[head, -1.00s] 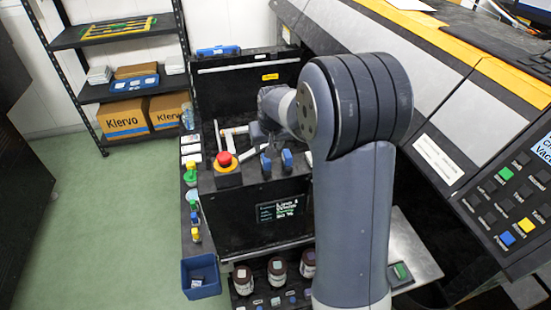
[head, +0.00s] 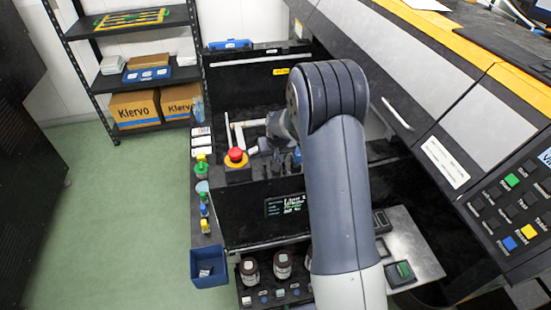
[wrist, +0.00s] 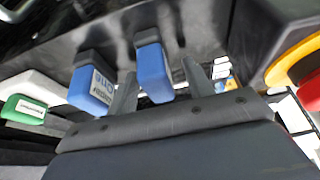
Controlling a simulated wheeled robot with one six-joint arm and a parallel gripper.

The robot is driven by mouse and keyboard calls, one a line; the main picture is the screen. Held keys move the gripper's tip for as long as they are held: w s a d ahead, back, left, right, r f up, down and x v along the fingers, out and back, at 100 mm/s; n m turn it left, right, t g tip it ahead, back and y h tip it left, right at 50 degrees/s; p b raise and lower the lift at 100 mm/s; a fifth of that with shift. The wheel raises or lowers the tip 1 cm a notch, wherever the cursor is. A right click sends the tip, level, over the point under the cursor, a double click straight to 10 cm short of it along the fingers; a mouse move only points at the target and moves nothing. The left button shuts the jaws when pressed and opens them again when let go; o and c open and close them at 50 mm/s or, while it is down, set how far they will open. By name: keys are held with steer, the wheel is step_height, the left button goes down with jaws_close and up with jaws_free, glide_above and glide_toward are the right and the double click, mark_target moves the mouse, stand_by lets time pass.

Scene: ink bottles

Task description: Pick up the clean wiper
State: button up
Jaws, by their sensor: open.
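Two blue-ended handles stick out of a dark panel in the wrist view. The right blue handle (wrist: 154,74) lies between the two fingers of my gripper (wrist: 160,84), with a gap on its right; whether the left finger touches it I cannot tell. The left blue handle (wrist: 92,88) is outside the left finger and bears a label too skewed to read. I cannot tell from the labels which is the clean wiper. My gripper is open. In the head view my arm and wrist hide most of the gripper and handles.
A red emergency button (head: 236,155) stands left of my wrist; its yellow and red edge also shows at the wrist view's right. A green-ended piece (wrist: 24,108) is at far left. Ink bottles (head: 283,262) and a blue bin (head: 209,268) are in front. Green floor at left is clear.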

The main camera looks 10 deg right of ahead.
steer(key=shift+f, duration=0.1)
steer(key=shift+c, duration=0.6)
steer(key=c, duration=0.9)
steer(key=shift+c, duration=0.2)
